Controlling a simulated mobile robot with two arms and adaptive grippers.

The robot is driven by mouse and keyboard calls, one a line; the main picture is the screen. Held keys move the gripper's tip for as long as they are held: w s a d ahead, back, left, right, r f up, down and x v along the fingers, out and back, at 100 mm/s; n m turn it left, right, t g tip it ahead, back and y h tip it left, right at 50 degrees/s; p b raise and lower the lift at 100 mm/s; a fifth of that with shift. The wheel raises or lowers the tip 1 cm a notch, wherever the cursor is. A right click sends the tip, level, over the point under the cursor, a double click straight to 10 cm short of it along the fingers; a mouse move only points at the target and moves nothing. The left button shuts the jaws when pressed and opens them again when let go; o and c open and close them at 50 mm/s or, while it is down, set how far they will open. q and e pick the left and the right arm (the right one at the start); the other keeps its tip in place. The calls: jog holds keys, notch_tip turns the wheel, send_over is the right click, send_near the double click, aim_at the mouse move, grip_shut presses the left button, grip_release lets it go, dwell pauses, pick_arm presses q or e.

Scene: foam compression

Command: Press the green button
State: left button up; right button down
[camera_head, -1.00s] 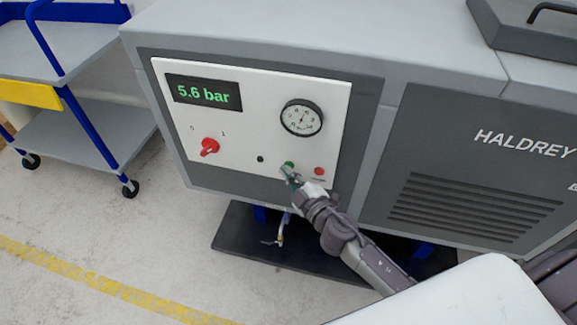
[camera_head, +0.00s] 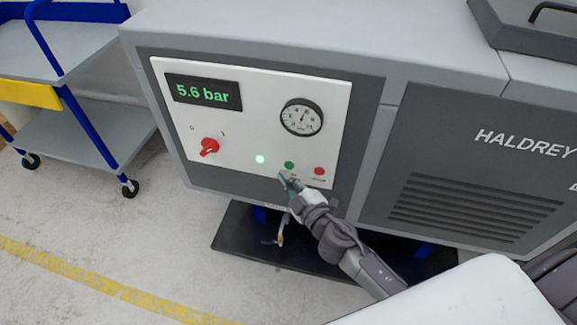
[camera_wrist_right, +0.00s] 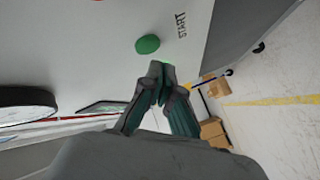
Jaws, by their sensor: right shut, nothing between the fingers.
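The green button (camera_head: 289,165) is on the white control panel (camera_head: 245,120), between a lit green lamp (camera_head: 260,159) and a red button (camera_head: 319,171). In the right wrist view the green button (camera_wrist_right: 148,44) shows next to a START label. My right gripper (camera_head: 286,177) is just below the green button in the head view. In the right wrist view its fingertips (camera_wrist_right: 162,70) are together and empty, with a visible gap between them and the button. My left gripper is not in view.
The panel also carries a red rotary switch (camera_head: 209,147), a gauge (camera_head: 301,117) and a display (camera_head: 203,92) reading 5.6 bar. A blue-framed cart (camera_head: 85,135) stands at the left. The floor between cart and machine is clear.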

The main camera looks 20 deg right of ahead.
jog(key=s+a, duration=0.1)
jog(key=s, duration=0.1)
jog(key=s+a, duration=0.2)
jog(key=shift+s+b, duration=0.2)
jog(key=shift+b, duration=0.15)
dwell(0.6)
jog(key=s+d+f+m+g+h+p, duration=0.1)
jog(key=s+d+f+m+g, duration=0.2)
jog(key=f, duration=0.7)
jog(key=s+d+f+g+h+p, duration=0.1)
jog(key=s+f+g, duration=0.1)
jog(key=s+f, duration=0.5)
jog(key=s+d+f+m+g+h+p, duration=0.1)
jog(key=s+d+f+m+g, duration=0.15)
jog(key=f, duration=0.95)
jog(key=s+d+f+m+g+p, duration=0.1)
jog(key=s+f+g, duration=0.3)
jog(key=s, duration=1)
jog(key=s+d+f+m+g+p, duration=0.1)
jog(key=s+d+f+m+g, duration=0.1)
jog(key=s+f, duration=0.7)
jog(key=s+m+g, duration=0.1)
jog(key=s+g, duration=0.1)
jog(key=s, duration=0.3)
jog(key=shift+d+f+h, duration=0.15)
jog(key=shift+f+h, duration=0.05)
jog(key=shift+h, duration=0.1)
